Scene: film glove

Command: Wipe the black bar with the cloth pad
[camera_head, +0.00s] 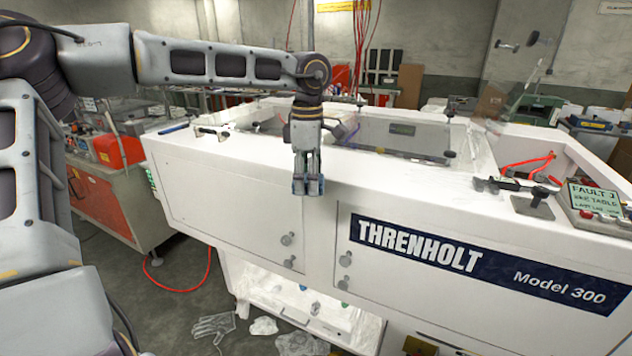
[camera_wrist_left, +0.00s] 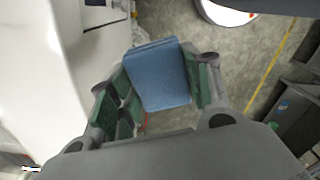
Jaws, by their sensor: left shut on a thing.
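My left gripper (camera_head: 307,186) points down in front of the white machine's front face, near its top edge. In the left wrist view, its green-lined fingers (camera_wrist_left: 160,95) are shut on a folded blue cloth pad (camera_wrist_left: 158,76). In the head view the pad is mostly hidden by the fingers. A dark strip (camera_head: 400,156) runs along the near side of the machine's open well, right of the gripper; it may be the black bar, but I cannot tell for sure. The pad is apart from this strip. My right gripper is not in view.
The white machine (camera_head: 240,190) fills the middle, with black clamps (camera_head: 535,200) and red tubing on its right top. A screen (camera_head: 596,198) reads a fault. Gloves (camera_head: 213,326) and crumpled film lie on the floor below. A red cabinet (camera_head: 103,205) stands left.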

